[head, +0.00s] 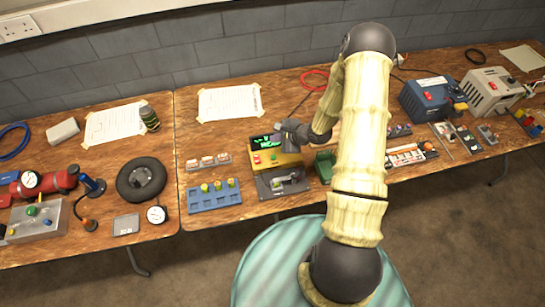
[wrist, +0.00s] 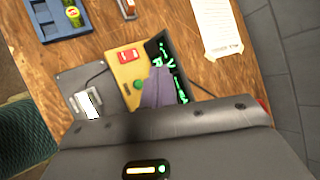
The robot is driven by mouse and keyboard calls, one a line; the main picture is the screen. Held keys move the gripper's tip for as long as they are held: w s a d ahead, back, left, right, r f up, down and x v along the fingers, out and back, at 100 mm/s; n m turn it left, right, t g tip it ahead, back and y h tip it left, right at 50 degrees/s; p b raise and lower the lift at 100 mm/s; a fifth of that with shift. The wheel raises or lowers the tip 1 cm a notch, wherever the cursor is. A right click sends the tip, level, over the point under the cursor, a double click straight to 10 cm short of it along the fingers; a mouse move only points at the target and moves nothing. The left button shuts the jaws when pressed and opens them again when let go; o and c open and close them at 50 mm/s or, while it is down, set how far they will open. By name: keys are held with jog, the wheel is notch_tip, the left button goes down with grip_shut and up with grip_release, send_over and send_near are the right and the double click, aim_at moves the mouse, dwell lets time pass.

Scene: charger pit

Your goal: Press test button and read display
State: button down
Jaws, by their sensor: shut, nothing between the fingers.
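The yellow tester (head: 288,160) stands on the middle table; it also shows in the wrist view (wrist: 119,69). Its dark display (wrist: 166,52) is lit with green characters, partly hidden by my fingers, and I cannot read them. A red rectangular button (wrist: 128,55) and a round green button (wrist: 138,85) sit on its yellow face. A grey plate with a metal cradle (wrist: 88,103) adjoins the tester. My gripper (wrist: 157,72) is shut and empty, its fingers over the tester between the green button and display. In the head view my gripper (head: 284,125) is at the tester's back right; contact cannot be told.
A green bin (head: 324,166) is close on the right. A taped sheet (head: 230,103) lies behind, before the block wall.

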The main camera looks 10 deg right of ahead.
notch_tip(320, 180, down, 6)
jog(key=b, duration=0.5)
jog(key=shift+f+b, duration=0.7)
jog(key=shift+f, duration=0.45)
jog(key=shift+f, duration=0.1)
dwell(0.9)
jog(key=shift+f, duration=0.3)
jog(key=shift+f, duration=0.4)
dwell(0.7)
jog(key=shift+r, duration=0.1)
jog(key=shift+r+p, duration=0.7)
jog(key=shift+p, duration=0.15)
jog(key=shift+r+p, duration=2.4)
jog(key=shift+r, duration=0.15)
